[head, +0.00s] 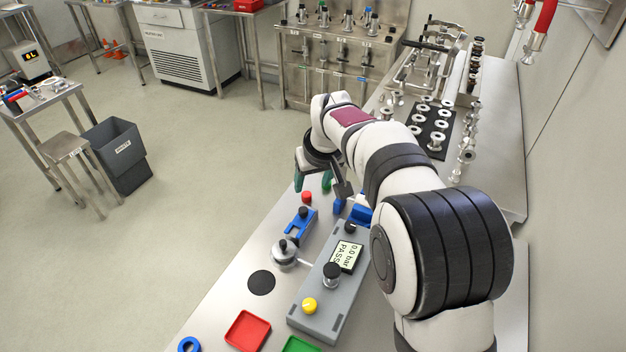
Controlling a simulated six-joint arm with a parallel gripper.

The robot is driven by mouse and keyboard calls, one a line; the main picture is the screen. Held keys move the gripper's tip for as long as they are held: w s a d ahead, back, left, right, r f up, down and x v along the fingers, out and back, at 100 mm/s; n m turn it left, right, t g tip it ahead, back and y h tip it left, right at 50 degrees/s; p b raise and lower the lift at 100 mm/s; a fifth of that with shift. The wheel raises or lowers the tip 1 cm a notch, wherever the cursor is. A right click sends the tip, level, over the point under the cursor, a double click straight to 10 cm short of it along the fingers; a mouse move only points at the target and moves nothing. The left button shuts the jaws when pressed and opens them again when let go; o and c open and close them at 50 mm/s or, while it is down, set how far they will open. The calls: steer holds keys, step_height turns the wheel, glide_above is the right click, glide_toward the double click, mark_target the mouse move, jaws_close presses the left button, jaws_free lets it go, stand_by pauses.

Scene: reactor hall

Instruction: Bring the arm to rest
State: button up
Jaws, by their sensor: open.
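My arm reaches from the lower right over the metal bench (225,290). My gripper (313,181) hangs at the arm's far end, low over the bench's far part. Its two green-tipped fingers stand apart, with nothing visible between them. The arm hides part of the bench to the right of the gripper. A small red piece (307,197) lies just below the gripper in the picture; whether they touch cannot be told.
Near the gripper are a blue fixture (299,224), a silver valve-like part (284,252) and a grey tester (320,300) reading "0.0 bar PASS". A red tray (247,331), green tray (301,345) and blue ring (188,345) lie nearer. Metal fittings crowd a black mat (436,151) beyond the arm.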

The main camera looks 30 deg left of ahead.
stand_by(0.3)
steer(key=s+d+r+m+g, duration=0.1)
steer(key=s+d+r+m, duration=0.15)
steer(key=s+d, duration=0.4)
steer(key=s+d+r+m+h, duration=0.1)
steer(key=s+d+m, duration=0.3)
steer(key=d, duration=0.6)
steer(key=s+d+r+m+g, duration=0.1)
steer(key=s+d+r+m, duration=0.15)
steer(key=s+d, duration=0.4)
steer(key=s+d+f+m, duration=0.2)
steer(key=s+d, duration=0.1)
steer(key=s, duration=0.4)
steer(key=s+d+f+m+g, duration=0.1)
steer(key=s+d+f+m, duration=0.2)
steer(key=s, duration=0.4)
steer(key=shift+d+m, duration=0.3)
steer(key=shift+d, duration=0.25)
